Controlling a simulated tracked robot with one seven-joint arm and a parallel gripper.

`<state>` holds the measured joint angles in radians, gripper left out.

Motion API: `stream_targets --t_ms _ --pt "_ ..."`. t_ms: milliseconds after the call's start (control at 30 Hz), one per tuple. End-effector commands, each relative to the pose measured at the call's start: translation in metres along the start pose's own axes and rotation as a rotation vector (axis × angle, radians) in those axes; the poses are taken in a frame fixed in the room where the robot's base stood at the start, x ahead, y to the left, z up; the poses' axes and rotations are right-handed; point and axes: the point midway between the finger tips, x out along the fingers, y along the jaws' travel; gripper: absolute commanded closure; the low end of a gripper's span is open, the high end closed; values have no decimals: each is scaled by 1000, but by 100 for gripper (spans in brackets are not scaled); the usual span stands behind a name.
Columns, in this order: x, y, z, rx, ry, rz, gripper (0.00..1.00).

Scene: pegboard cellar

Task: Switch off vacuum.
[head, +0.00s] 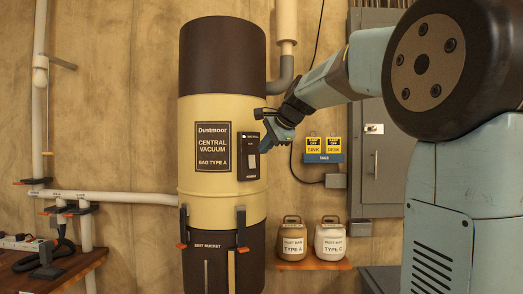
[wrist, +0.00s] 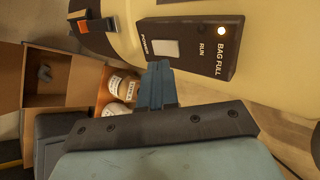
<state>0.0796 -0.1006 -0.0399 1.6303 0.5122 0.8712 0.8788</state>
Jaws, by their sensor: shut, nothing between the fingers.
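The central vacuum (head: 222,105) is a tall cream cylinder with dark brown top and bottom, standing against the wall. Its dark control panel (head: 248,160) is on the right of its front; in the wrist view the panel (wrist: 190,62) bears the words POWER, RUN and BAG FULL. A pale power switch (wrist: 165,48) sits at the POWER end. A round lamp (wrist: 222,31) by BAG FULL glows. My gripper (head: 266,146) is shut and empty, at the panel's right side. In the wrist view its fingertips (wrist: 159,66) are close to the switch; I cannot tell whether they touch.
Two dust bag jars (head: 293,240) stand on a small wooden shelf right of the vacuum. A grey electrical cabinet (head: 376,150) and yellow tags (head: 323,146) are on the wall behind my arm. A white pipe (head: 120,197) enters from the left, above a bench (head: 60,272).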

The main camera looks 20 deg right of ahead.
Motion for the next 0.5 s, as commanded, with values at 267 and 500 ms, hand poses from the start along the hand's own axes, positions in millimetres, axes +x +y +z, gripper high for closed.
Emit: stream_targets --t_ms 267,500 --pt "-56 -15 -1 -2 4 -6 100" --pt "-84 -21 -1 0 3 -4 100"
